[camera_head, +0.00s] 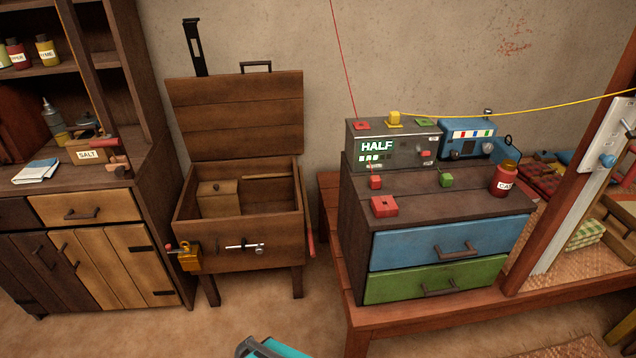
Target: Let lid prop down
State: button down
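A wooden chest (250,245) on legs stands left of centre in the head view. Its plank lid (235,115) is open and leans up and back towards the wall. A red bar (309,230) is at the chest's right side, roughly upright along the outer wall. A black slotted strip (194,50) stands up behind the lid's left corner. I cannot tell which of these, if either, is the lid prop. A brass lock-like fitting (190,258) and a metal slide bolt (245,246) are on the chest front. No gripper fingers show.
A shelf cabinet (95,210) stands close on the chest's left. On the right, a low red-brown bench (450,328) carries a drawer unit (450,247) with a grey HALF-display box (395,148) on top. A small wooden box (218,198) is inside the chest. The floor in front is mostly clear.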

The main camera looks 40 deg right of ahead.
aim_at(309, 232)
jog(key=u, duration=0.15)
jog(key=i, duration=0.9)
jog(key=z, duration=0.05)
